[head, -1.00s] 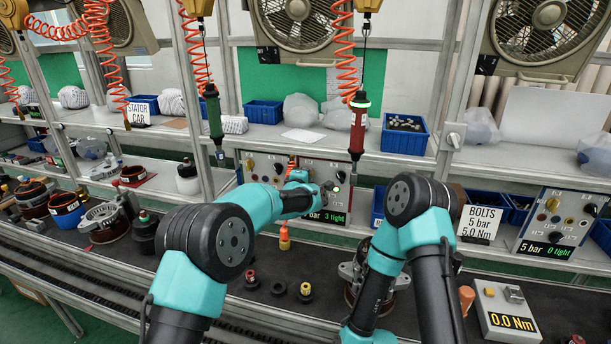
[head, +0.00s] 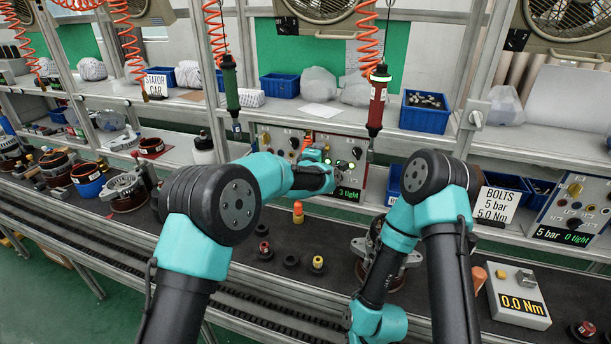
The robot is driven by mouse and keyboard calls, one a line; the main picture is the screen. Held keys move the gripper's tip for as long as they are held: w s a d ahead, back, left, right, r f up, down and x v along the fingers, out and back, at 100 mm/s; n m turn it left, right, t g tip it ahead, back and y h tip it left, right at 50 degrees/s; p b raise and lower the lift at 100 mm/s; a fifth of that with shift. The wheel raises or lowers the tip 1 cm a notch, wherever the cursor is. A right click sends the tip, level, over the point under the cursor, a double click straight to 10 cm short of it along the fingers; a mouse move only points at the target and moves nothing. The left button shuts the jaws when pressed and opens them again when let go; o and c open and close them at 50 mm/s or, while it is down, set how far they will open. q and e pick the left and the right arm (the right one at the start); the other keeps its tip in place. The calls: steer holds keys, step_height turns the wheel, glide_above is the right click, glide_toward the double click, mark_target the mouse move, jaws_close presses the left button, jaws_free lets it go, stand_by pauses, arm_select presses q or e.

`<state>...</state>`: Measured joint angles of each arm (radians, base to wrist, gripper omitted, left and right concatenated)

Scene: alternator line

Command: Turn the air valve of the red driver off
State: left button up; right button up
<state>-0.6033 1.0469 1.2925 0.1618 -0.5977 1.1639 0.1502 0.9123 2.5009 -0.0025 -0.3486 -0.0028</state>
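The red driver (head: 377,102) hangs upright on a cord below an orange coiled hose, in front of the shelf. A grey control panel (head: 275,133) with several knobs and a green "3 tight" display (head: 348,194) stands below and left of it. I cannot make out which part is the red driver's air valve. My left gripper (head: 312,155) is at the front of this panel, close to its knobs and a small orange part. My wrist covers part of the panel, and whether the fingers are open or touch a knob cannot be told. My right gripper is not visible; its forearm points down toward the bench.
A green driver (head: 230,84) hangs to the left. A blue bin (head: 425,112) stands on the shelf right of the red driver. A second panel (head: 570,208) stands at the right. Small parts and a torque display box (head: 518,292) are on the dark bench.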

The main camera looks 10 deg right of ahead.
arm_select(q)
steer(key=v, duration=1.4)
steer(key=shift+s+a, duration=0.2)
steer(key=shift+s, duration=0.1)
steer(key=shift+f, duration=0.1)
steer(key=s+a+f+m+g+y, duration=0.1)
steer(key=s+a+f+g, duration=0.1)
steer(key=a+f, duration=0.6)
steer(key=s+a+f+m+g+y, duration=0.2)
steer(key=a+f, duration=0.6)
steer(key=f, duration=0.2)
steer(key=s+a+f+m+g+y, duration=0.2)
steer(key=a+f, duration=0.6)
steer(key=f, duration=0.1)
steer(key=shift+s+a+g, duration=0.15)
steer(key=shift+s+g, duration=0.15)
steer(key=shift+s, duration=0.1)
steer(key=s+a+f+m+g, duration=0.1)
steer(key=s+a+f, duration=0.3)
steer(key=s, duration=0.4)
steer(key=s+a+f+m+g, duration=0.2)
steer(key=s+a+f+g, duration=0.2)
steer(key=s, duration=0.4)
steer(key=s+a+f+m+g, duration=0.2)
steer(key=s+a+f+g, duration=0.1)
steer(key=s, duration=0.6)
steer(key=shift+a+f, duration=0.8)
steer(key=shift+f, duration=0.05)
